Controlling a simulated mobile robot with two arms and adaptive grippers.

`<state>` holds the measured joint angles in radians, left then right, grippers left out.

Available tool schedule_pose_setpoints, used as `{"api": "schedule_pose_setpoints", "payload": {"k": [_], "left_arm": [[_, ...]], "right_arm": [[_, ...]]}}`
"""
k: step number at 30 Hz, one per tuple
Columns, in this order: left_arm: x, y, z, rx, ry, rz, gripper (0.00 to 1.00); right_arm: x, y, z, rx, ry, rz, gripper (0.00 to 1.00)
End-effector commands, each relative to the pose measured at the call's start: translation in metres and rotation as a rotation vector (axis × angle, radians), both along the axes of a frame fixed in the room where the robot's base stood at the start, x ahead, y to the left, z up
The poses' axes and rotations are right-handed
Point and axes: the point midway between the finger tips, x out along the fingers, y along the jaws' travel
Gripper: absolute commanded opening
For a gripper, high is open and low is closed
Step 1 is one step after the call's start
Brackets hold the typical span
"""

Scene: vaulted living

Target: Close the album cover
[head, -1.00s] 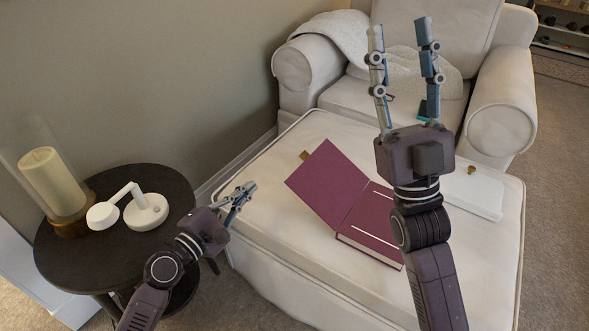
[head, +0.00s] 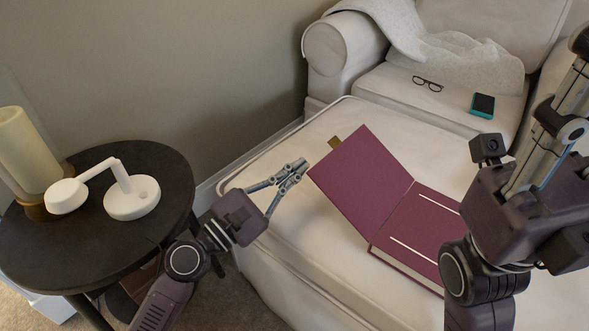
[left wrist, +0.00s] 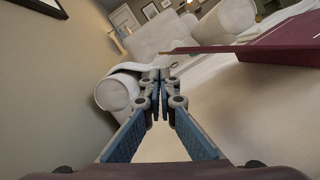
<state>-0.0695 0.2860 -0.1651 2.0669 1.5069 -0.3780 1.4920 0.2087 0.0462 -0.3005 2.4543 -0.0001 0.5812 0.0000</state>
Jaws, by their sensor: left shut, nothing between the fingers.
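The maroon album lies open on the cream ottoman (head: 300,235). Its cover (head: 355,180) is raised and slants up to the left from the hinge, with a small brown tab (head: 335,142) at its far edge. The album's body (head: 420,222) lies flat with pale strips on it. The album also shows at the right of the left wrist view (left wrist: 285,52). My left gripper (head: 297,170) is shut and empty, just left of the cover's free edge; I cannot tell whether they touch. My right gripper (head: 563,125) is at the right edge, its fingers partly out of frame.
A dark round side table (head: 95,240) at left holds a white lamp-like object (head: 132,198) and a candle (head: 27,150). Glasses (head: 427,84) and a phone (head: 483,105) lie on the armchair seat (head: 440,100) behind. The ottoman's left part is clear.

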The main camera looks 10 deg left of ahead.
Motion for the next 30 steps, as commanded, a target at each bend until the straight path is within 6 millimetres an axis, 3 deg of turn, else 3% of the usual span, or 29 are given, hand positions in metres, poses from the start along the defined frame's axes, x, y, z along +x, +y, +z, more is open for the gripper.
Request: {"api": "schedule_pose_setpoints", "payload": {"k": [6,12,30], "left_arm": [[0.032,-0.024,0.01,-0.002,-0.002,0.001,0.0],[0.05,-0.038,0.014,-0.001,-0.002,0.001,0.0],[0.058,-0.042,0.017,0.009,-0.006,0.001,0.0]], "right_arm": [[0.002,0.0,-0.001,0.0,0.008,0.0,0.38],[0.001,0.0,-0.001,-0.001,0.005,-0.001,0.38],[0.001,0.0,0.0,-0.001,0.004,0.0,0.38]]}}
